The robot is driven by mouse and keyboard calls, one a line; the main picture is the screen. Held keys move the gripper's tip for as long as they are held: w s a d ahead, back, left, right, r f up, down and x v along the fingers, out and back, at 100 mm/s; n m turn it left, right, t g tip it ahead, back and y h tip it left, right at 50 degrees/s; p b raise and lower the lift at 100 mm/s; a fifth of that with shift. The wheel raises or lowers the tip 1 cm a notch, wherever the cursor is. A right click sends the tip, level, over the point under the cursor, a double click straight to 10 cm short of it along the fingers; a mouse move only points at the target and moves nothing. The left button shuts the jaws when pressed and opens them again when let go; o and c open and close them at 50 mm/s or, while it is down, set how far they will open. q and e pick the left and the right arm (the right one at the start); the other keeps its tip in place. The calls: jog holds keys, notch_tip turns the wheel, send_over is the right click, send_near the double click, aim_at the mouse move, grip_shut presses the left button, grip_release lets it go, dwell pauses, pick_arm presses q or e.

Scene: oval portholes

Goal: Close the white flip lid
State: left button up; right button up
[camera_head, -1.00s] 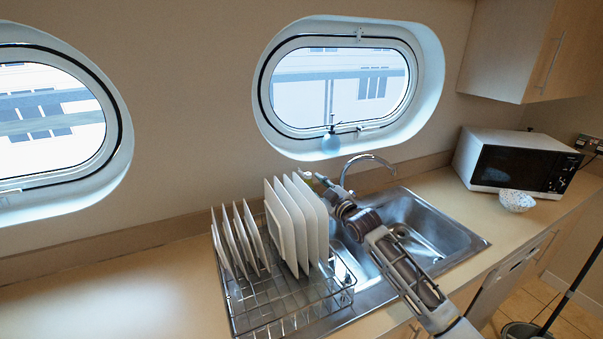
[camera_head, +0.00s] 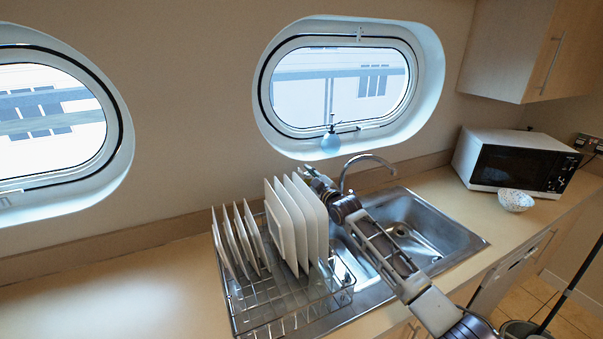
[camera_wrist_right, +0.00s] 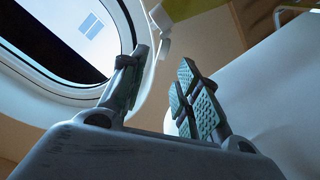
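My right gripper (camera_head: 308,172) reaches over the sink to the back of the counter, just behind and right of the white plates. In the right wrist view the right gripper (camera_wrist_right: 165,78) is open, its green-padded fingers apart with nothing between them. A small white piece (camera_wrist_right: 158,22) shows just beyond the left finger, in front of the porthole; I cannot tell whether it is the flip lid or a window fitting. I cannot make out the flip lid in the head view, where the plates and my gripper cover that spot. My left gripper is out of view.
White plates (camera_head: 287,230) stand in a wire rack (camera_head: 262,300) close left of my right arm. The tap (camera_head: 366,160) rises close right of my gripper, by the sink (camera_head: 425,222). A spray bottle (camera_head: 331,140) stands on the porthole sill. The left counter (camera_head: 110,290) is clear.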

jog(key=shift+x, duration=1.85)
jog(key=shift+c, duration=0.2)
grip_shut()
